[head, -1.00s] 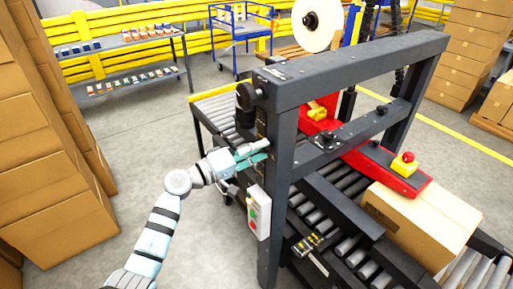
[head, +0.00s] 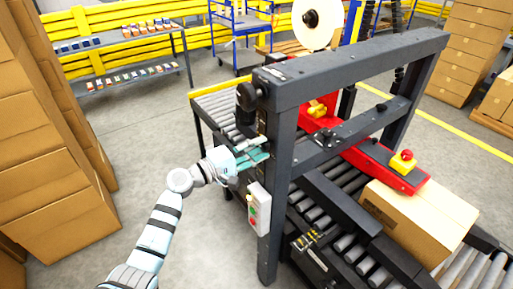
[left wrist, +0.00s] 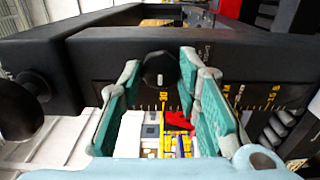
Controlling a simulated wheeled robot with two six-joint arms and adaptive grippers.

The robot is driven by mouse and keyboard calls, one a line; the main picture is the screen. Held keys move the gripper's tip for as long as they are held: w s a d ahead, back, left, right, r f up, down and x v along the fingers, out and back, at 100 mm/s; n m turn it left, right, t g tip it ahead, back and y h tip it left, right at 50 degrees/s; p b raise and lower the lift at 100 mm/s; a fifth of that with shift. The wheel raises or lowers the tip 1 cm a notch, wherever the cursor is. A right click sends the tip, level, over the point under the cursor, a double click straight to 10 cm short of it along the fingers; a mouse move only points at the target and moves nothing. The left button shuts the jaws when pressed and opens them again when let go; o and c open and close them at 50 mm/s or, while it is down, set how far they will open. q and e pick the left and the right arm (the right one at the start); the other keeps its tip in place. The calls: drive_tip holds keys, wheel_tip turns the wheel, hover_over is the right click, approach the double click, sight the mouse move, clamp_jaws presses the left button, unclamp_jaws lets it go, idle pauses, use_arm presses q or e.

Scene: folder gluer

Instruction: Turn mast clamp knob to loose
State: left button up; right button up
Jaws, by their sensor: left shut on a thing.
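The mast clamp knob (left wrist: 160,70) is a round black knob with a small white mark, on the dark mast beside a printed scale. It sits between the two teal-padded fingers of my left gripper (left wrist: 160,65), which is shut on it. In the head view my left gripper (head: 262,150) reaches the left post of the machine frame (head: 278,190); its fingers hide the knob there. My right gripper is out of view.
A black crank handle (head: 247,95) sticks out above my gripper. A grey control box with buttons (head: 259,210) hangs just below it. A carton (head: 415,225) lies on the rollers at right. The floor left of the machine is clear.

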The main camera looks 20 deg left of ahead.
use_arm(q)
drive_tip(key=shift+c, duration=0.2)
drive_tip(key=o, duration=1.2)
drive_tip(key=v, duration=1.2)
